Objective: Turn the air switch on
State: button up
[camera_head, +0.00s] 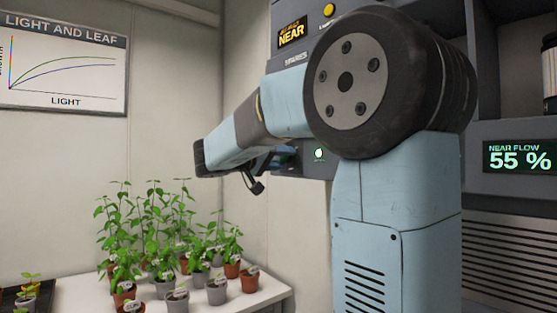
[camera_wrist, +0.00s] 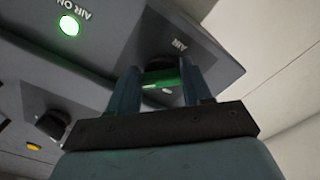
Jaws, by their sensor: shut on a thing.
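The air switch (camera_wrist: 162,79) is a dark knob on a grey panel, under an upside-down "AIR" label in the wrist view. A green glow shows across it, and my fingers hide its sides. My gripper (camera_wrist: 160,72) is shut on this switch, one finger on each side. The lamp (camera_wrist: 69,25) marked "AIR ON" glows green on the same panel. In the head view the green lamp (camera_head: 320,153) shows beside my arm. There my arm hides the switch, and only part of my gripper shows.
A second dark knob (camera_wrist: 52,124) and a yellow button (camera_wrist: 33,146) are at the wrist view's left. A display (camera_head: 291,35) reads "NEAR"; another (camera_head: 520,157) reads "NEAR FLOW 55 %". Potted plants crowd a white table (camera_head: 268,294) below my arm.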

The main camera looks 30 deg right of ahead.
jog(key=shift+f, duration=0.1)
jog(key=o, duration=1)
jog(key=shift+o, duration=0.2)
jog(key=s+a, duration=0.2)
jog(key=a, duration=1.1)
jog(key=shift+s+a, duration=0.3)
